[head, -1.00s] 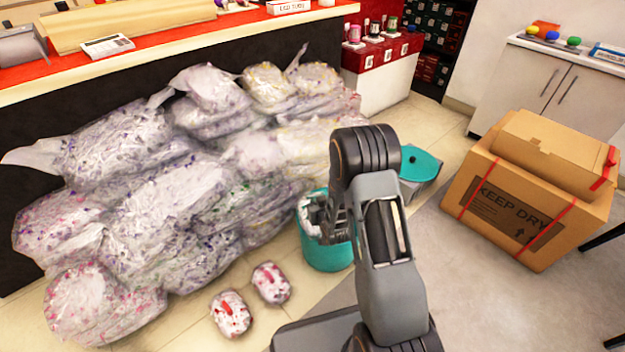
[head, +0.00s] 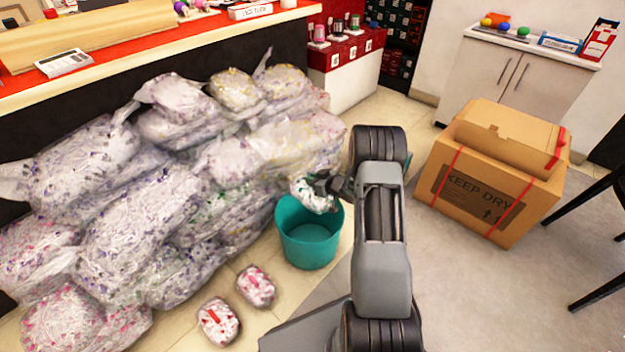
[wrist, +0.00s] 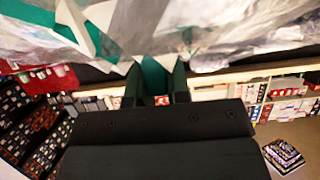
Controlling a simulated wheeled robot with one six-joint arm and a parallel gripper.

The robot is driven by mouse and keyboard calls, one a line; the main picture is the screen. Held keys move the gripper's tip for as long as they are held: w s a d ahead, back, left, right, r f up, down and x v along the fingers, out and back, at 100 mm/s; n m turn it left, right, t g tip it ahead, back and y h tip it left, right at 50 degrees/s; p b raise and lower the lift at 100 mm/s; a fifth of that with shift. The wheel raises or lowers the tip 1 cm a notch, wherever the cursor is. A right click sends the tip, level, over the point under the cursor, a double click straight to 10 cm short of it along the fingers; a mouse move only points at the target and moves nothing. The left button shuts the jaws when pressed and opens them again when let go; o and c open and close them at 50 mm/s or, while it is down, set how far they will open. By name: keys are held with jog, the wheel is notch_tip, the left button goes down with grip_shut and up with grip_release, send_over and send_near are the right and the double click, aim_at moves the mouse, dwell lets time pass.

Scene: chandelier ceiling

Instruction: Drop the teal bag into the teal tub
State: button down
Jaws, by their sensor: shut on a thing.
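The teal bag (head: 312,195), a clear bag with white and teal scraps, is in my gripper (head: 327,183). It is above the back rim of the teal tub (head: 309,246), and part of it overlaps the tub's opening in the picture. I cannot tell its exact height over the rim. The tub stands on the floor, and the visible part of its inside looks empty. In the wrist view my gripper (wrist: 156,82) is shut on the bag (wrist: 215,30), which fills the top of the picture and hides the tub.
A big pile of clear scrap bags (head: 150,190) lies left of the tub against the counter. Two small red-marked bags (head: 218,321) lie on the floor in front. A cardboard box (head: 490,190) stands at the right. Grey floor between my arm and the box is clear.

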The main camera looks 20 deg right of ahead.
jog(key=shift+f+b, duration=1.7)
jog(key=shift+f, duration=0.6)
jog(key=c, duration=1)
grip_release()
jog(key=shift+s+d+r+p, duration=0.15)
jog(key=shift+s+r+p, duration=0.15)
jog(key=shift+s+p, duration=0.05)
jog(key=p+v, duration=0.4)
jog(key=v, duration=0.9)
jog(key=shift+f+p, duration=0.15)
jog(key=shift+p, duration=0.15)
